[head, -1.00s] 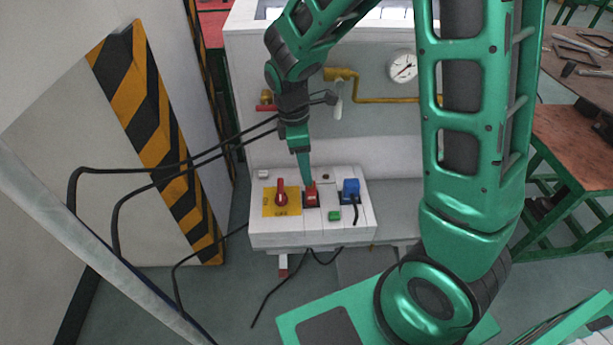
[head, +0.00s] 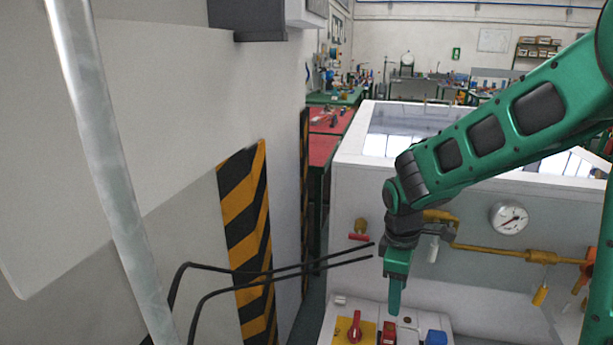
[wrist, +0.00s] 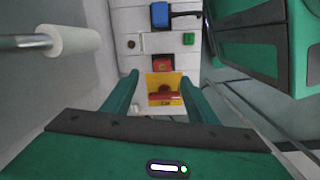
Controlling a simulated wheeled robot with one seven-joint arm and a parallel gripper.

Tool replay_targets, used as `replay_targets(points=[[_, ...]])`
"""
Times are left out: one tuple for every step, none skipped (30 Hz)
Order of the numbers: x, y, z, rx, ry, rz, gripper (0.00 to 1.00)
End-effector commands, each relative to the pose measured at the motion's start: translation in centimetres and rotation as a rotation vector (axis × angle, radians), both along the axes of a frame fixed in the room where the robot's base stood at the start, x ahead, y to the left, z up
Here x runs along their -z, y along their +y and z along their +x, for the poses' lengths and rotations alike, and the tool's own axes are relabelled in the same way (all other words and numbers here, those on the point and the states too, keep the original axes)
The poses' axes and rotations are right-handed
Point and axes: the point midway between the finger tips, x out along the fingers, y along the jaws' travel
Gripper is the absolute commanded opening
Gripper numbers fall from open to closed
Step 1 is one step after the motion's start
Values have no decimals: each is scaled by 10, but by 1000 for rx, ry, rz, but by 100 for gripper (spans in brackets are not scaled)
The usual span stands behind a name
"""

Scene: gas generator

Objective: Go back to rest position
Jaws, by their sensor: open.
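My gripper (head: 396,290) hangs from my green arm with its fingers pointing down, above the white control panel (head: 338,316) in the head view. In the wrist view my gripper (wrist: 160,95) is open, with a finger on each side and nothing between them. Past the fingers, the panel shows a red rotary knob (wrist: 165,96) on a yellow plate, a red switch (wrist: 163,65), a green button (wrist: 188,39) and a blue plug (wrist: 160,15). In the head view the lower part of the panel is cut off.
The white generator cabinet (head: 400,184) stands behind the panel, with a pressure gauge (head: 509,218) and yellow piping (head: 500,250). Black cables (head: 240,288) run in front of a yellow-black striped post (head: 243,220) at the left. A metal pole (head: 110,170) crosses the left side.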

Motion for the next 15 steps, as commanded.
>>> replay_targets(points=[[-12, -8, -4, 78, -40, 18, 53], [-18, -11, -6, 131, -61, 30, 53], [-26, -16, -10, 200, -91, 46, 53], [-32, -20, -12, 250, -111, 58, 53], [-37, -23, -15, 299, -131, 70, 53], [-44, -27, -19, 363, -156, 88, 53], [-49, -30, -22, 411, -176, 101, 53], [-53, -33, -24, 458, -195, 114, 53], [-59, -37, -28, 518, -218, 132, 53], [-63, -39, -32, 562, -233, 145, 53], [-68, -42, -34, 604, -249, 158, 53], [-73, -45, -38, 660, -270, 176, 53], [-76, -47, -41, 699, -285, 189, 53], [-79, -49, -43, 737, -300, 202, 53], [-84, -52, -47, 786, -317, 220, 53]])
